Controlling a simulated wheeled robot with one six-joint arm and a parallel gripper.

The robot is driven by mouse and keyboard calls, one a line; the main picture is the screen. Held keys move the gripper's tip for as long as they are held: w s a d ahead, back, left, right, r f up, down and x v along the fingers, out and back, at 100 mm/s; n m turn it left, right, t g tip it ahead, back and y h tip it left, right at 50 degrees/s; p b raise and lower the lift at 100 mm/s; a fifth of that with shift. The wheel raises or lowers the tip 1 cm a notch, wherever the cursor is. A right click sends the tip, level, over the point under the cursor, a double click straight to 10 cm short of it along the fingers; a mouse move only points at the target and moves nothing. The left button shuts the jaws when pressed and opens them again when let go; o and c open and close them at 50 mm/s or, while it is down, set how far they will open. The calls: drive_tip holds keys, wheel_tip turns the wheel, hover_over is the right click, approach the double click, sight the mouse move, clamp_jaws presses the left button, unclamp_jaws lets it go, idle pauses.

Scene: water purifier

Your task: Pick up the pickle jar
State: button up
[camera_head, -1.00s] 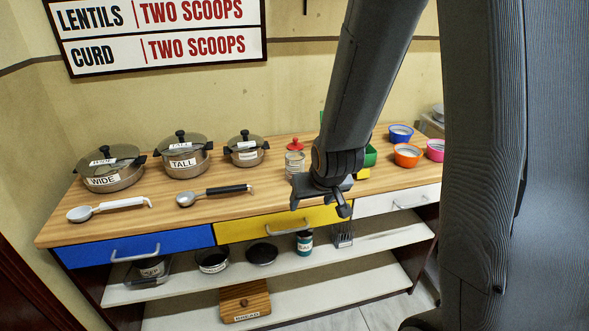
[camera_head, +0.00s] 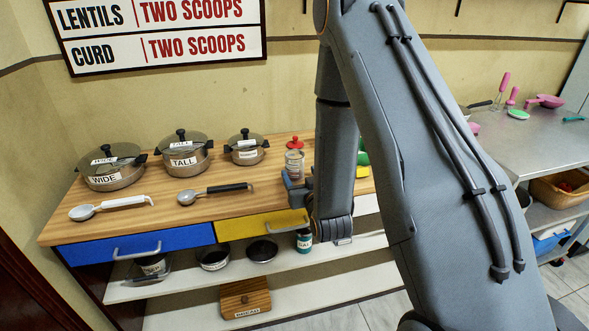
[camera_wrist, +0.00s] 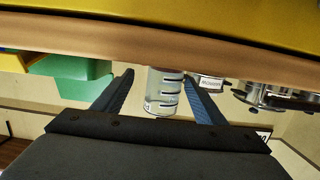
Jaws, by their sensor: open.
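A clear jar with a red knobbed lid (camera_head: 294,160) stands upright on the wooden counter (camera_head: 240,172); its label is too small to read, so I cannot confirm it is the pickle jar. My gripper (camera_head: 297,190) is in front of the counter, just nearer than the jar, partly hidden by my arm. In the wrist view, which is upside down, my gripper (camera_wrist: 157,80) is open with its two blue fingers apart. The jar (camera_wrist: 163,92) shows in the gap between them, beyond the fingertips as far as I can tell. Its lid is not clear there.
Lidded pots, including the small pot (camera_head: 246,150), stand left of the jar. Two scoops, one the black-handled scoop (camera_head: 215,193), lie at the front. A green container (camera_wrist: 70,78) is beside the jar. The yellow drawer (camera_head: 255,225) is shut below; a blue-labelled jar (camera_head: 304,240) stands on the shelf.

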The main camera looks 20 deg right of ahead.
sight(293, 165)
drive_tip(key=w, duration=0.2)
drive_tip(key=w+p, duration=0.1)
drive_tip(key=w, duration=0.1)
drive_tip(key=w+a, duration=0.1)
drive_tip(key=w, duration=0.1)
drive_tip(key=shift+w+f+p, duration=0.2)
drive_tip(key=shift+w+p, duration=0.15)
drive_tip(key=shift+p, duration=0.05)
drive_tip(key=shift+w+f, duration=0.15)
drive_tip(key=shift+w, duration=0.35)
drive_tip(key=c, duration=1.1)
